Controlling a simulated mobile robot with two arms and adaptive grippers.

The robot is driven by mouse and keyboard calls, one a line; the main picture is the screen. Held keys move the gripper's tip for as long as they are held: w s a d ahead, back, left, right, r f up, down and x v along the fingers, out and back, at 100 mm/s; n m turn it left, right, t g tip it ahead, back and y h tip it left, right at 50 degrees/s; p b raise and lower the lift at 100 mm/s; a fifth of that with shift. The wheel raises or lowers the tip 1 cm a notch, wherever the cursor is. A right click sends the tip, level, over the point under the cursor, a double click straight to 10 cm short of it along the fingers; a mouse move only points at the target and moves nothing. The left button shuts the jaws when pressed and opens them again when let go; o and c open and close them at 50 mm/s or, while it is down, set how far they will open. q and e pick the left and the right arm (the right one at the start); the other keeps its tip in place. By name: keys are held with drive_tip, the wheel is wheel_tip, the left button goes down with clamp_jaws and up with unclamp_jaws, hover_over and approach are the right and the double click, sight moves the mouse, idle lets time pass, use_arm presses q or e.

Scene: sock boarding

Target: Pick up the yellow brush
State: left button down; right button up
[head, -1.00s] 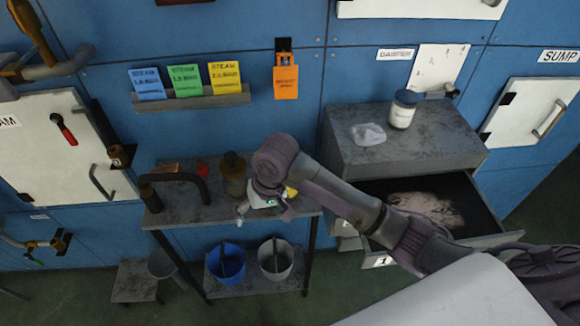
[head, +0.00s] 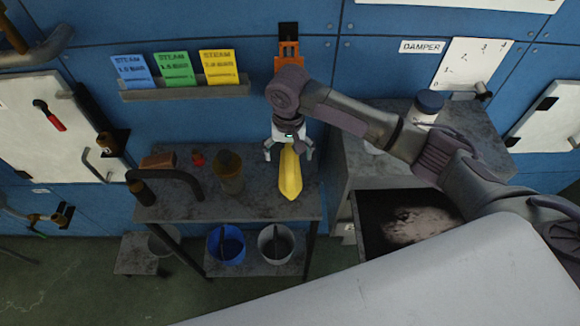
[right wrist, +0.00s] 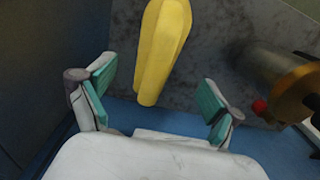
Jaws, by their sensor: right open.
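The yellow brush (head: 290,176) lies on the grey bench (head: 240,208), near its right end. It is long, with its narrower end toward the wall. My right gripper (head: 288,151) is open at the wall-side end of the brush, one finger to each side. In the right wrist view the brush (right wrist: 164,42) runs up from between the two open fingers (right wrist: 158,98). Both green pads are clear of it. My left gripper is not in view.
A brass-topped canister (head: 229,172) and a small red item (head: 198,159) stand left of the brush. A blue bucket (head: 226,245) and a grey bucket (head: 276,244) sit below. An open drawer (head: 400,220) lies to the right.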

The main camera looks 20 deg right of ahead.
sight(290, 162)
drive_tip(key=shift+d+f, duration=0.1)
drive_tip(key=shift+f, duration=0.25)
drive_tip(key=f, duration=0.1)
drive_tip(key=f+p, duration=0.1)
drive_tip(key=shift+s+f, duration=0.3)
drive_tip(key=shift+s, duration=0.1)
wheel_tip(290, 162, down, 2)
drive_tip(key=shift+f+p, duration=0.1)
drive_tip(key=shift+p, duration=0.25)
drive_tip(key=shift+f, duration=0.2)
drive_tip(key=c, duration=0.4)
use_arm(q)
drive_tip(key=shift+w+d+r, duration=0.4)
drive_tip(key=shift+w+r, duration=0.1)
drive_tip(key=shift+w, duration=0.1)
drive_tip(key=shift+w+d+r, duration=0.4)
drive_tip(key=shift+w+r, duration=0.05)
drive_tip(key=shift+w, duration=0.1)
use_arm(e)
drive_tip(key=c, duration=0.9)
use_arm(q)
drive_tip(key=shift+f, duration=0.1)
